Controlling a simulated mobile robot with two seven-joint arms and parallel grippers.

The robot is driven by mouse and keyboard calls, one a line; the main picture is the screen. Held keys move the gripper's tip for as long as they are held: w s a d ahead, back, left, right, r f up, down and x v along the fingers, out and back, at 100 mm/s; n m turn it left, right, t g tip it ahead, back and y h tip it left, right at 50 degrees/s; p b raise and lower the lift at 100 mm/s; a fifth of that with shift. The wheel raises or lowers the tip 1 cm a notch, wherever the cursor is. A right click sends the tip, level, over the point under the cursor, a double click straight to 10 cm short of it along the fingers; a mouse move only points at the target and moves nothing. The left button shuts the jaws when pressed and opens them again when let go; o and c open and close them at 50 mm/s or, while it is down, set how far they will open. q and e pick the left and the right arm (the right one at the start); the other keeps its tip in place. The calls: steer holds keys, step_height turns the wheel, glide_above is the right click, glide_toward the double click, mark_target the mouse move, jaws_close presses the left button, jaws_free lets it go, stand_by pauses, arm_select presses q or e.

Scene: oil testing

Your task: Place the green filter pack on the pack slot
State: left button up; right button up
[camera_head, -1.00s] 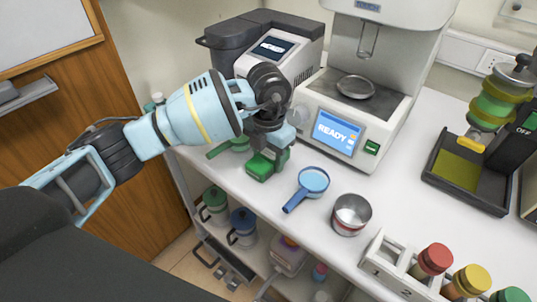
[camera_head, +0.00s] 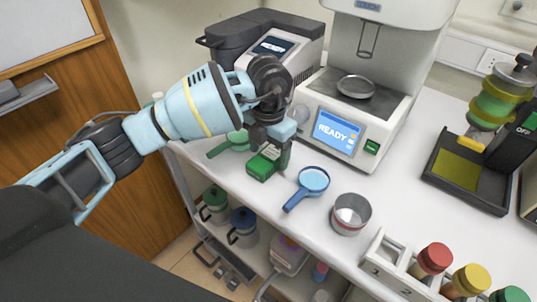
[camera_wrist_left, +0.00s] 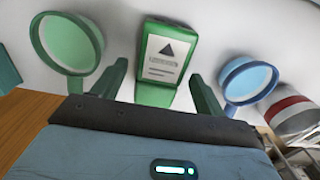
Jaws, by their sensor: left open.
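The green filter pack (camera_head: 261,167) lies on the white counter near its front edge, between the green-rimmed dish and the blue-rimmed dish. In the left wrist view the pack (camera_wrist_left: 168,50) shows a white label with a dark triangle. My left gripper (camera_head: 270,146) is open just above the pack. In the left wrist view its green fingers (camera_wrist_left: 158,80) are spread to either side of the pack's near end, with visible gaps. I cannot make out a separate pack slot. My right gripper is not in view.
A green-handled dish (camera_head: 238,140) is left of the pack; a blue one (camera_head: 313,180) is right. A metal cup (camera_head: 351,214) stands farther right. Behind are a machine reading READY (camera_head: 338,132) and a grey device (camera_head: 250,35). A white bottle rack (camera_head: 391,252) is front right.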

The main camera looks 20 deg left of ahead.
mark_target(269, 156)
arm_select(q)
steer(key=shift+o, duration=0.5)
step_height(269, 156, up, 11)
steer(key=shift+f, duration=0.2)
